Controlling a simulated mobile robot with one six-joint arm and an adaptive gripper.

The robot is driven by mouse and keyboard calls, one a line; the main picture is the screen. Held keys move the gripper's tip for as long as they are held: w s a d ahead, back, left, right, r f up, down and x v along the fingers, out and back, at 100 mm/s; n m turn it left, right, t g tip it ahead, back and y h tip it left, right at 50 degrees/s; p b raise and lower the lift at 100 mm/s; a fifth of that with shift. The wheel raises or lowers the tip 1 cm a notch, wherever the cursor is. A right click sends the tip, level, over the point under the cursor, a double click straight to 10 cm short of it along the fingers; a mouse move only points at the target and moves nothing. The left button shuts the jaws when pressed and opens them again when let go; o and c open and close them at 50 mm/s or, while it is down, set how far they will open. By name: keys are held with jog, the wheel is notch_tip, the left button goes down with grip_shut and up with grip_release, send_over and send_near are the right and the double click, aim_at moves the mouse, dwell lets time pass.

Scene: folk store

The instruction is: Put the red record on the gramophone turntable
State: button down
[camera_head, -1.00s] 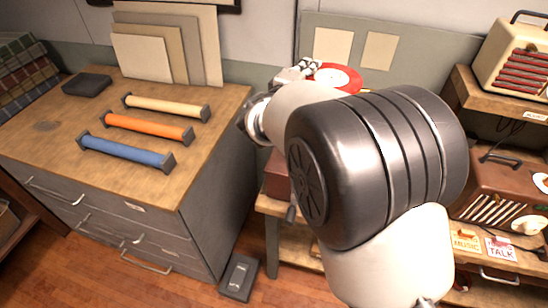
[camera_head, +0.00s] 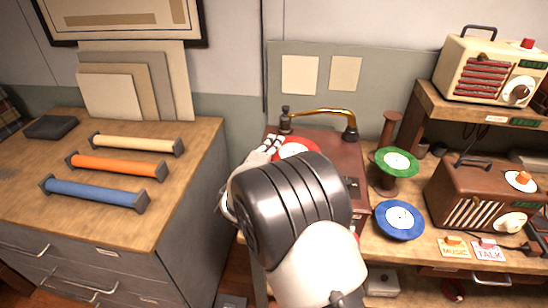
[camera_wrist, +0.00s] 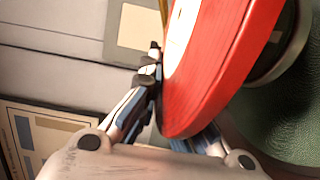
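The red record (camera_head: 303,144) with its pale label is over the left part of the brown gramophone (camera_head: 346,160) in the head view. My gripper (camera_head: 268,149) is at the record's left edge, partly hidden by my arm. In the wrist view my gripper (camera_wrist: 172,110) has a finger on either side of the red record (camera_wrist: 212,75), shut on its edge. The record stands steeply in that picture. A green textured round surface (camera_wrist: 268,125), seemingly the turntable, lies beyond it, apart from it as far as I can tell. My arm hides the turntable in the head view.
A brass tonearm (camera_head: 322,112) arches over the gramophone's back. To the right are a green record (camera_head: 381,158) on a spool stand, a blue record (camera_head: 381,221) and a brown radio (camera_head: 470,190). A cabinet (camera_head: 190,160) with coloured rolls stands left.

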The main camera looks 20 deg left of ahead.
jog(key=shift+f+b, duration=0.4)
jog(key=shift+f, duration=1.6)
jog(key=shift+f, duration=0.2)
jog(key=c, duration=1.8)
grip_release()
jog(key=shift+r, duration=0.15)
jog(key=shift+s, duration=0.3)
jog(key=s+p, duration=0.1)
jog(key=s, duration=1)
jog(key=shift+s+d+r+p, duration=0.1)
jog(key=shift+d+r+p, duration=0.1)
jog(key=shift+p, duration=0.2)
jog(key=shift+s+f, duration=0.1)
